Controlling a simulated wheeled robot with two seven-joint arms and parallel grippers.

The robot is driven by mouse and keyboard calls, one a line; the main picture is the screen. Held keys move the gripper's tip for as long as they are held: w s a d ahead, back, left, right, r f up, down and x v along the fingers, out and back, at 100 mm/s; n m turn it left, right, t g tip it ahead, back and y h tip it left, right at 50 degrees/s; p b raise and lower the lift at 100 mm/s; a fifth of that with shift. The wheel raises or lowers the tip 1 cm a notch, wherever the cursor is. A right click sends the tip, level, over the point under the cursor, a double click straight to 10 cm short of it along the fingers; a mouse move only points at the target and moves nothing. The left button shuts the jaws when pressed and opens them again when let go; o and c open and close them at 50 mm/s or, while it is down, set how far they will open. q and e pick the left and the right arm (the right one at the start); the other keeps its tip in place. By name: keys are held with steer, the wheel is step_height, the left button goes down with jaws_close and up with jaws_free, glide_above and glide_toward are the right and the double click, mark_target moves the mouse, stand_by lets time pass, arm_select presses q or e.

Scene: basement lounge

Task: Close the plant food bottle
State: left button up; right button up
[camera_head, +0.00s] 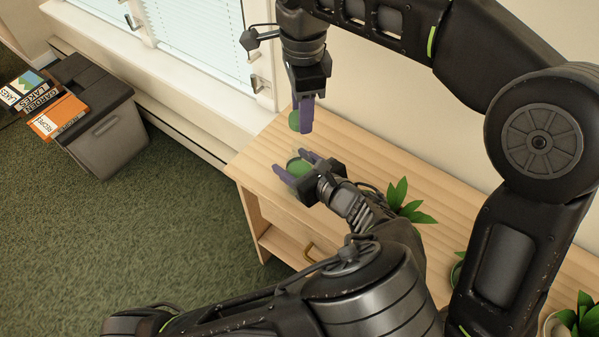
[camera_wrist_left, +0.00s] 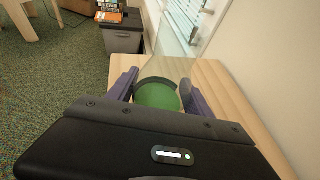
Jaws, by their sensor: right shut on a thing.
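The plant food bottle (camera_head: 299,166) shows as a green round shape on the wooden cabinet top, near its left end. It also shows as a green disc with a dark rim in the left wrist view (camera_wrist_left: 157,96). My left gripper (camera_head: 299,169) is spread wide, with one finger on each side of the bottle; whether the fingers touch it is unclear. My right gripper (camera_head: 303,124) points down above and behind the bottle. It is shut on a small green round thing, apparently the cap (camera_head: 294,121), held apart from the bottle. The right fingers partly hide this piece.
The light wooden cabinet (camera_head: 262,150) stands against the wall below the window. Green-leaved plants (camera_head: 408,203) stand farther right on it, close to my left arm. Open carpet lies between.

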arm_select(q)
jaws_close()
stand_by(0.4)
